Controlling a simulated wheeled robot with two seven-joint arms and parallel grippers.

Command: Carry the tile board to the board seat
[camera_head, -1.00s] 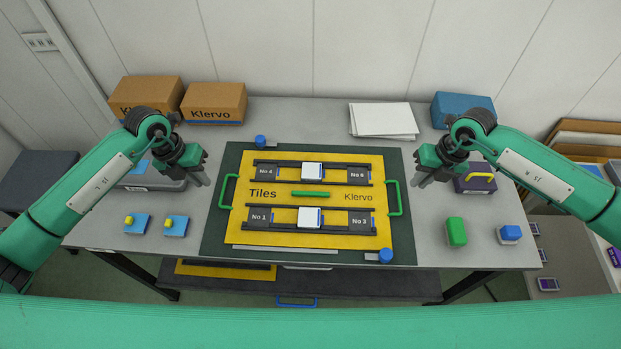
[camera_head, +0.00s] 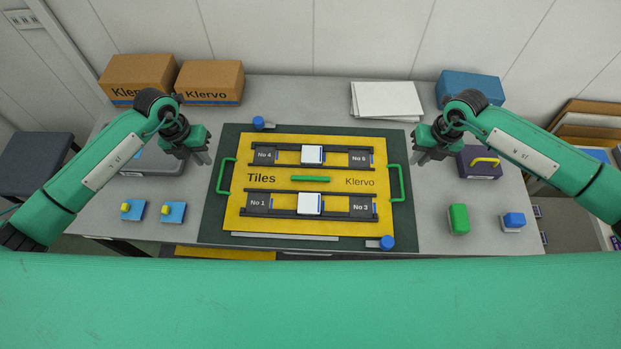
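The yellow tile board (camera_head: 270,226), marked "Tiles" and "Klervo", lies flat on a dark green mat (camera_head: 209,226) in the middle of the table. It has a green handle at its left (camera_head: 225,177) and right (camera_head: 397,183) sides and a green bar in the middle. Two dark rails on it hold numbered tiles and white blocks. My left gripper (camera_head: 207,160) is above the table, left of the left handle and apart from it. My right gripper (camera_head: 421,162) is near the right handle, apart from it. Finger gaps are unclear. I cannot identify the board seat for certain.
Two blue knobs (camera_head: 258,123) (camera_head: 387,243) stand at the mat's corners. Blue blocks with yellow knobs (camera_head: 173,212) sit left; a green block (camera_head: 459,219) and a blue-topped block (camera_head: 513,222) sit right. Cardboard boxes (camera_head: 210,82), white sheets (camera_head: 386,100) and a blue box (camera_head: 470,87) stand behind.

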